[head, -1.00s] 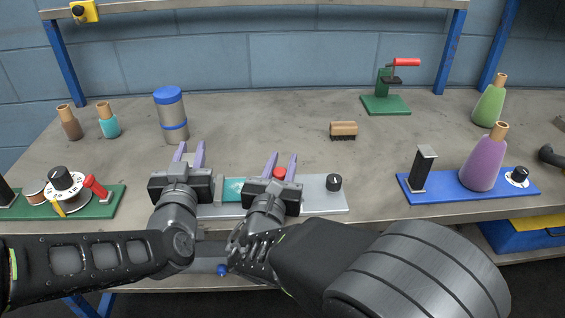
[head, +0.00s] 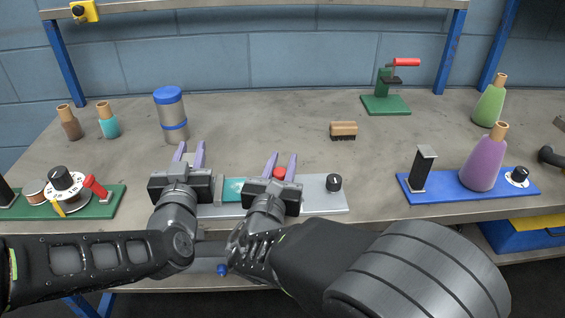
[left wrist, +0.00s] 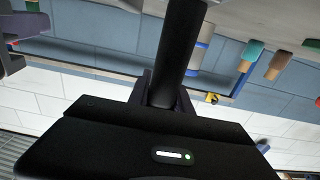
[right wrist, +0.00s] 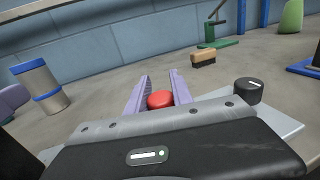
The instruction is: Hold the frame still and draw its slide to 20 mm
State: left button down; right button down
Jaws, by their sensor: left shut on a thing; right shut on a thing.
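The frame is a grey plate (head: 322,200) on the bench, with a teal strip (head: 233,190) between my two grippers. My left gripper (head: 190,156) is at the plate's left end. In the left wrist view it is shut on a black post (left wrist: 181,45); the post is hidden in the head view. My right gripper (head: 281,161) is shut on a red knob (head: 279,173) over the plate. The right wrist view shows the red knob (right wrist: 160,99) between the fingers. A black dial knob (head: 334,182) stands at the plate's right end. No scale reading is legible.
A steel can with blue bands (head: 172,117) stands behind my left gripper. A green fixture (head: 100,207) is at left, a blue fixture (head: 440,187) with a purple cone (head: 483,165) at right. A brush (head: 343,130) lies behind; bench around it is clear.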

jog(key=shift+d, duration=1.05)
jog(key=c, duration=1.1)
grip_release()
jog(key=shift+s+a, duration=0.1)
jog(key=v, duration=1.1)
jog(key=shift+s+a, duration=0.1)
jog(key=shift+s, duration=0.3)
jog(key=shift+o, duration=0.2)
